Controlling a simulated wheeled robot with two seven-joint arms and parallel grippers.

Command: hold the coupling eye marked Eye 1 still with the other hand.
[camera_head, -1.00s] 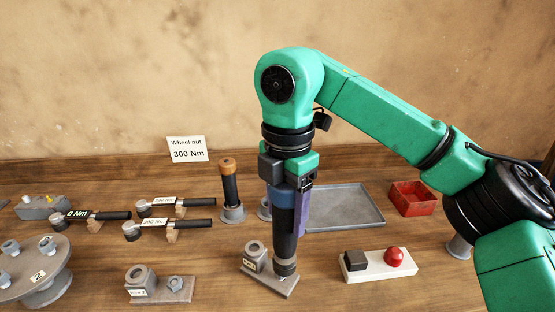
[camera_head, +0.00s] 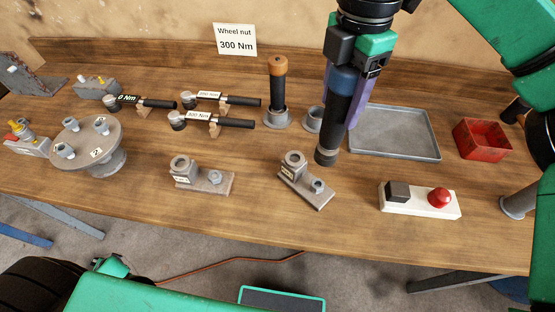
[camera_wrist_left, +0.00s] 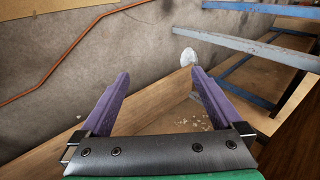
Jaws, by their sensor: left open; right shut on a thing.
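Two grey coupling eyes on flat plates, each with a nut, lie on the bench: a left one (camera_head: 183,167) and a right one (camera_head: 293,162). Their small labels are too blurred to read, so I cannot tell which is Eye 1. My right gripper (camera_head: 356,100) is shut on a blue-and-black cylindrical tool (camera_head: 337,118), held upright behind and to the right of the right coupling eye, apart from it. My left gripper (camera_wrist_left: 160,73) is open and empty in the left wrist view, facing the wall and floor, with no coupling eye in that view.
A round stand with studs (camera_head: 88,140) is at left, near several torque wrenches (camera_head: 215,117). A grey tray (camera_head: 395,133), a red bin (camera_head: 482,138) and a white box with a red button (camera_head: 420,202) are at right. Bare wood lies along the front edge.

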